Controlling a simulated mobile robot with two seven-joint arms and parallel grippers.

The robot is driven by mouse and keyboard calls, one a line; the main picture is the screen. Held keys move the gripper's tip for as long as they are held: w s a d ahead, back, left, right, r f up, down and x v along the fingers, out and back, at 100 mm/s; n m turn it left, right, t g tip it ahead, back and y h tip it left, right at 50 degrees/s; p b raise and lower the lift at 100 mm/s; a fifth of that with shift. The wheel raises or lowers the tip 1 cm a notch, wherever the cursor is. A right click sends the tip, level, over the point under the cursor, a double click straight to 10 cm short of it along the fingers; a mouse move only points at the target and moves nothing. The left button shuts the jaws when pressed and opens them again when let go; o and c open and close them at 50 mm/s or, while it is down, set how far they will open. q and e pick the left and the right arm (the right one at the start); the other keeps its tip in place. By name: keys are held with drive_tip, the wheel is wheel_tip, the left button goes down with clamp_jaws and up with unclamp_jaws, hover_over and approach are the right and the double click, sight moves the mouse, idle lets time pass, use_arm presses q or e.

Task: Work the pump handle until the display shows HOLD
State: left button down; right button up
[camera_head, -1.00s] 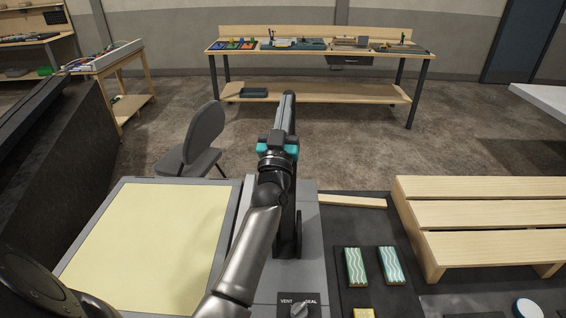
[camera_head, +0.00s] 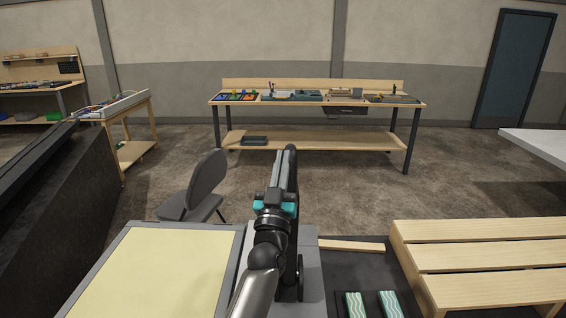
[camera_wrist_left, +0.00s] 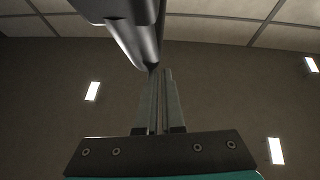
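The pump handle (camera_head: 292,172) is a dark upright bar at the centre of the head view. It rises from the grey console (camera_head: 312,272). My left gripper (camera_head: 282,178), with teal parts, points along the handle, close against its left side. In the left wrist view, my left gripper's two fingers (camera_wrist_left: 161,90) stand close together with a narrow gap. A dark bar, apparently the handle (camera_wrist_left: 138,35), runs down to the fingertips. I cannot tell whether the fingers hold it. The display is not in view, and my right gripper is not in view.
A pale yellow panel (camera_head: 150,275) lies left of the handle. To the right are a wooden slatted rack (camera_head: 480,257), a wooden strip (camera_head: 350,246) and two wavy-patterned teal blocks (camera_head: 355,306). A chair (camera_head: 205,185) and a workbench (camera_head: 315,142) stand beyond.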

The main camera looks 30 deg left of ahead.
use_arm(q)
drive_tip(key=s+f, duration=0.1)
drive_tip(key=d+f, duration=0.1)
drive_tip(key=f, duration=0.1)
drive_tip(key=shift+s, duration=0.35)
drive_tip(key=s, duration=0.1)
drive_tip(key=s+d+b, duration=0.1)
drive_tip(key=s, duration=0.1)
drive_tip(key=s+f, duration=0.1)
drive_tip(key=shift+s+d, duration=0.2)
drive_tip(key=shift+d, duration=0.2)
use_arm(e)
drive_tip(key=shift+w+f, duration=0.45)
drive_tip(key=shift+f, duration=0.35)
use_arm(q)
drive_tip(key=shift+w+a+r, duration=0.15)
drive_tip(key=shift+w+a, duration=0.1)
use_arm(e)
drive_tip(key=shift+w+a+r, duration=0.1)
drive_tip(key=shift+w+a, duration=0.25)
use_arm(q)
drive_tip(key=shift+r, duration=0.15)
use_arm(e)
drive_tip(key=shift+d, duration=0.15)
